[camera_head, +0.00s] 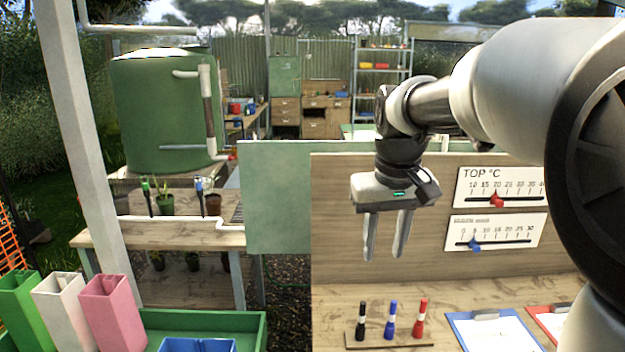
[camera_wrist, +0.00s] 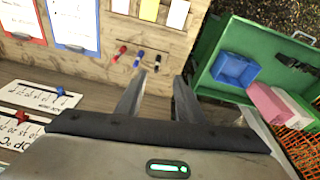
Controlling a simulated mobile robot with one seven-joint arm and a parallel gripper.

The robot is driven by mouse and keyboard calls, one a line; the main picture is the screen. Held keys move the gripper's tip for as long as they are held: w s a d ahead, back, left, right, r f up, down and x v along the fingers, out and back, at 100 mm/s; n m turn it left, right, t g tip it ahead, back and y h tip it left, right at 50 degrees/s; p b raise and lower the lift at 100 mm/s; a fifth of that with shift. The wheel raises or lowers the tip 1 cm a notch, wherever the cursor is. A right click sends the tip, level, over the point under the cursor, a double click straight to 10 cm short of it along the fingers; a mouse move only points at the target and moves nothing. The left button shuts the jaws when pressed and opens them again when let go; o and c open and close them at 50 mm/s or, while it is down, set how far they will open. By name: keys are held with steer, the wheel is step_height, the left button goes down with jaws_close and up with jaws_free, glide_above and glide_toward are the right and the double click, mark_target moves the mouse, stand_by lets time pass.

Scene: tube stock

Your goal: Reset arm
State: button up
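My gripper (camera_head: 386,236) hangs from my arm above the wooden bench, its fingers pointing down. The two fingers are apart with nothing between them, so it is open and empty. In the wrist view my gripper (camera_wrist: 158,100) shows its spread fingers over the bench. Below it, a black marker (camera_head: 361,320), a blue marker (camera_head: 390,319) and a red marker (camera_head: 420,318) stand upright in a wooden holder (camera_head: 400,338), clear of the fingers.
A back panel (camera_head: 380,260) carries two slider gauges (camera_head: 500,188). Clipboards (camera_head: 490,330) lie at the bench's right. At left, a green tray (camera_head: 235,325) holds green, white and pink (camera_head: 112,312) square tubes and a blue bin (camera_head: 197,345). A green tank (camera_head: 150,110) stands behind.

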steer(key=s+m+t+p, duration=0.1)
steer(key=s+t+p, duration=0.1)
steer(key=s, duration=1.8)
steer(key=shift+f+t, duration=0.4)
steer(key=shift+t, duration=0.2)
steer(key=shift+d, duration=0.15)
